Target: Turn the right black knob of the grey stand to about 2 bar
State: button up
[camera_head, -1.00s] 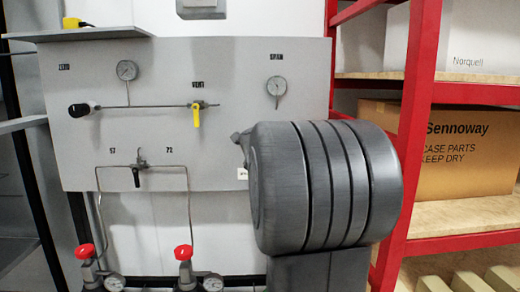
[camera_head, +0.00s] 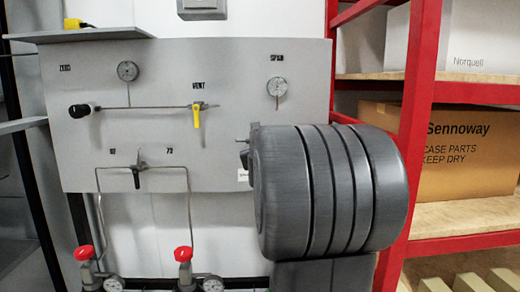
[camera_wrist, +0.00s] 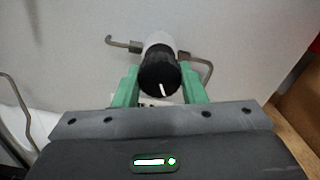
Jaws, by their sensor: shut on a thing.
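In the wrist view, my gripper (camera_wrist: 158,88) has its two green fingers on either side of a black knob (camera_wrist: 158,74) and is shut on it. The knob has a white pointer mark on its face, slanted a little off vertical. A pale body sits behind it, with a pipe on each side. In the head view, the grey stand's panel (camera_head: 230,60) carries a left black knob (camera_head: 79,110) and a gauge marked SPAN (camera_head: 276,87) at the right. The gauge needle is too small to read.
A yellow-handled VENT valve (camera_head: 196,118) and a left gauge (camera_head: 128,71) are on the panel. Two red-topped valves (camera_head: 184,254) stand below. A red shelf frame (camera_head: 412,110) with a cardboard box (camera_head: 466,150) is close to my arm at the right.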

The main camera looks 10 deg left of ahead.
jog(key=shift+f, duration=0.15)
jog(key=o, duration=1)
jog(key=shift+s, duration=0.1)
jog(key=v, duration=1.3)
jog(key=shift+s+d, duration=0.1)
jog(key=shift+s, duration=0.25)
jog(key=shift+w, duration=0.1)
jog(key=x, duration=1.3)
jog(key=shift+w, duration=0.35)
